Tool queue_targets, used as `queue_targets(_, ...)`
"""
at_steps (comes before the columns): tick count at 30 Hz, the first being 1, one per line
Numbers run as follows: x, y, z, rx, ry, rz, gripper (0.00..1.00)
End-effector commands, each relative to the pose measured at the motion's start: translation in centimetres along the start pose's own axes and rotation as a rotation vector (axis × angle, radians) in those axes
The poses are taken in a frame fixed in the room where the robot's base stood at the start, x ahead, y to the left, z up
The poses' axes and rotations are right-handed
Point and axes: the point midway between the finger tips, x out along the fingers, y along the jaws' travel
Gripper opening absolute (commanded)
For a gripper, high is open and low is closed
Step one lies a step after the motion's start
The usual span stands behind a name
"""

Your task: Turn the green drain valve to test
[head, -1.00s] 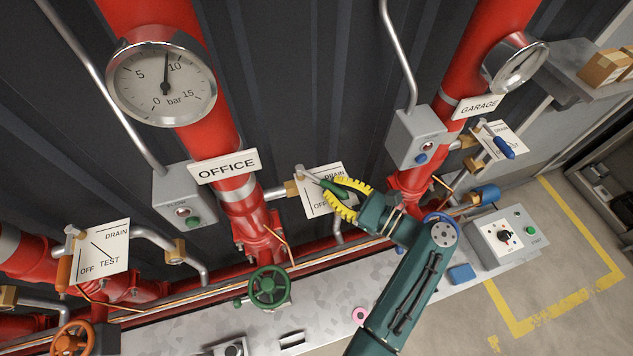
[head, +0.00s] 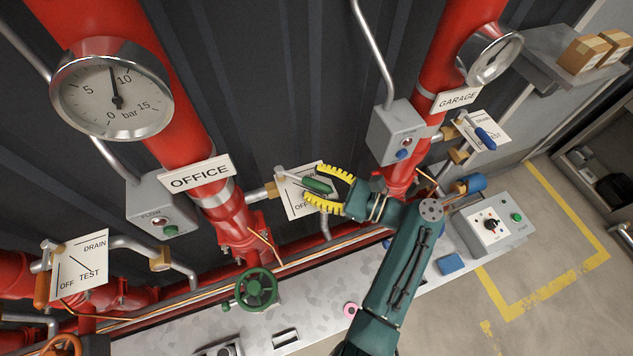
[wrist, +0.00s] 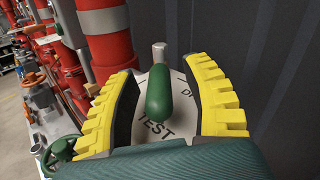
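The green drain valve's lever (head: 317,186) sits in front of its white label plate (head: 297,206) to the right of the OFFICE pipe. In the head view the lever points right and slightly down from its brass fitting; the plate is partly hidden. My gripper (head: 314,186) is open, its two yellow fingers above and below the lever's green handle. In the wrist view the green handle (wrist: 159,93) stands between the fingers with gaps on both sides. The word TEST shows on the plate below it.
A grey switch box (head: 396,132) is to the right of the valve on the GARAGE pipe. A blue-handled valve (head: 485,138) is farther right. A green handwheel (head: 257,289) is below the OFFICE pipe. Dark wall panels lie behind.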

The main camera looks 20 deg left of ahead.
Motion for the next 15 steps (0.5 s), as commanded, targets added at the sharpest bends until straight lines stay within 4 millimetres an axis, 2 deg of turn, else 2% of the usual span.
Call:
queue_targets(9,-0.3,0.1,-0.2,0.004,0.002,-0.002,0.50)
queue_targets(11,-1.0,0.0,-0.2,0.004,0.003,-0.004,0.50)
queue_targets(15,-3.8,-0.1,-0.1,0.003,0.003,-0.005,0.50)
